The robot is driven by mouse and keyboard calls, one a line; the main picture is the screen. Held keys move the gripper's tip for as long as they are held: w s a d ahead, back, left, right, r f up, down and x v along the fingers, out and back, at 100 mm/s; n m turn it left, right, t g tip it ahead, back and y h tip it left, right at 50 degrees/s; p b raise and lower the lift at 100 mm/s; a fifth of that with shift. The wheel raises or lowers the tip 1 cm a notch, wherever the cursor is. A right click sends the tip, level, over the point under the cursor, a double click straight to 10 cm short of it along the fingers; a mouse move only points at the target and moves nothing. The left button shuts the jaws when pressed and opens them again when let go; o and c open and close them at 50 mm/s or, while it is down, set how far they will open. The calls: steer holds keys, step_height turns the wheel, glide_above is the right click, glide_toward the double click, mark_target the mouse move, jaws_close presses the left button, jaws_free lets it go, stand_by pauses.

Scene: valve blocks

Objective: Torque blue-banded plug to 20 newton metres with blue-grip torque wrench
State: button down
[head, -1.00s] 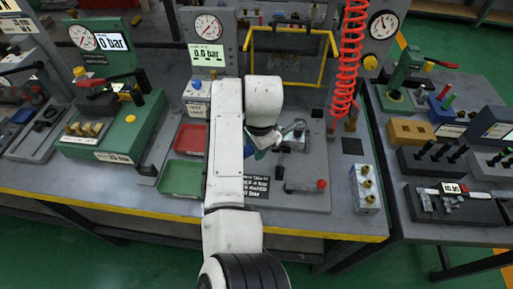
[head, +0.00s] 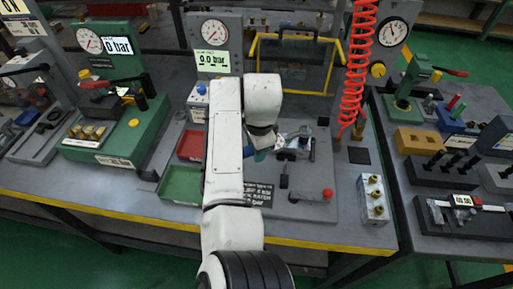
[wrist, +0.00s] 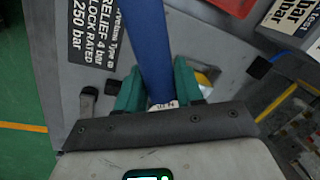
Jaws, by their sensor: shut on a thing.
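My gripper (wrist: 160,98) has teal fingers, shut on the blue grip of the torque wrench (wrist: 148,45) in the wrist view. The grip runs up and out of the top of that picture. In the head view my gripper (head: 262,155) hangs over the grey fixture plate (head: 255,213), mostly hidden by my white arm. A bit of the blue grip shows at its left. Grey metal parts (head: 298,143) stand just right of the gripper; I cannot tell wrench head from valve block there. I cannot make out the blue-banded plug.
A red-knobbed lever (head: 327,193) and a block with brass fittings (head: 374,200) are to the right. Red (head: 190,146) and green (head: 181,185) trays lie left of my arm. A red coiled hose (head: 355,75) hangs behind. A gauge panel (head: 214,48) reads 0.0 bar.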

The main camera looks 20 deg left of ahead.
steer(key=shift+w+a, duration=0.1)
steer(key=shift+w+a+m+b, duration=0.3)
steer(key=shift+m+b, duration=0.1)
steer(key=shift+b, duration=0.35)
steer(key=shift+s+d+r+p, duration=0.1)
steer(key=shift+d+r+p, duration=0.05)
steer(key=shift+p, duration=0.2)
steer(key=shift+s+d+n+p, duration=0.15)
steer(key=shift+n+p, duration=0.15)
steer(key=shift+p, duration=0.3)
steer(key=shift+s+d+n+p, duration=0.6)
steer(key=shift+d+n+p, duration=0.1)
steer(key=shift+p, duration=1.05)
steer(key=shift+r, duration=0.15)
